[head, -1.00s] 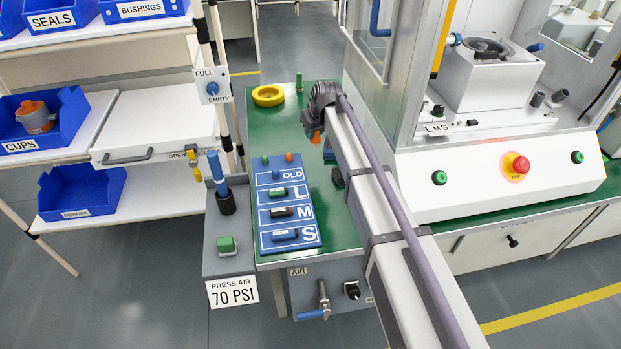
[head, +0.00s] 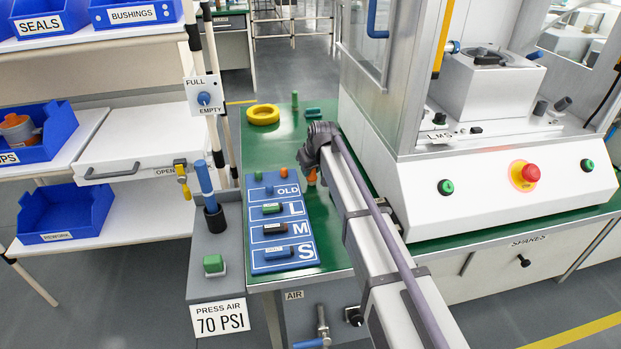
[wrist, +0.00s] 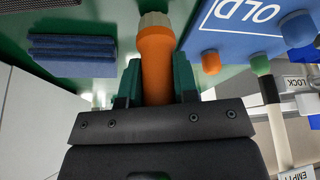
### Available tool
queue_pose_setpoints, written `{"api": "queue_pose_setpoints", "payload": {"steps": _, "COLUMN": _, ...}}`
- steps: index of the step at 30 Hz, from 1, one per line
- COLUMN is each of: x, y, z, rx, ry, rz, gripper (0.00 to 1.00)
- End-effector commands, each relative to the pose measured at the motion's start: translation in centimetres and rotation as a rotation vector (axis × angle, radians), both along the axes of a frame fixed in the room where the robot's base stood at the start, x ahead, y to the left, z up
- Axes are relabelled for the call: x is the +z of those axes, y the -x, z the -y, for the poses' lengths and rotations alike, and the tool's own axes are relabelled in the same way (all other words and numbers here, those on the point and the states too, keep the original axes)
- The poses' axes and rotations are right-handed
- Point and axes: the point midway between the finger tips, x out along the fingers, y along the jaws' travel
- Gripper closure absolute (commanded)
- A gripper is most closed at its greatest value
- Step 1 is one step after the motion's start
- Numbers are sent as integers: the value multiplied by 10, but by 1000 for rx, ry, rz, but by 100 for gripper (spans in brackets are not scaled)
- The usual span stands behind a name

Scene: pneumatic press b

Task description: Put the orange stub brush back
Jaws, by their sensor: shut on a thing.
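The orange stub brush (wrist: 157,60) is upright or nearly so between the two green fingers of my gripper (wrist: 157,88), with its pale tip pointing away from the wrist. In the head view the brush (head: 311,178) shows as a small orange piece under my gripper (head: 312,170), just right of the blue OLD/L/M/S board (head: 279,232). My gripper is shut on it. The wrist view shows green table surface beyond the brush; whether its tip touches anything cannot be told.
The board's far edge has an orange peg (head: 283,173) and a green peg (head: 258,176). A blue ribbed block (wrist: 72,55) is beside the brush. A yellow ring (head: 263,115), green post (head: 294,99) and teal piece (head: 313,112) are farther back. The press (head: 505,180) stands right.

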Motion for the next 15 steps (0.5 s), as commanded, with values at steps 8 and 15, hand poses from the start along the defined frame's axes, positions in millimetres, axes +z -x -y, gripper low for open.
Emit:
{"api": "queue_pose_setpoints", "payload": {"steps": 8, "x": -1, "y": 0, "z": 0, "rx": 0, "ry": 0, "rz": 0, "gripper": 100}}
{"api": "queue_pose_setpoints", "payload": {"steps": 15, "x": -9, "y": 0, "z": 0, "rx": 0, "ry": 0, "rz": 0, "gripper": 100}}
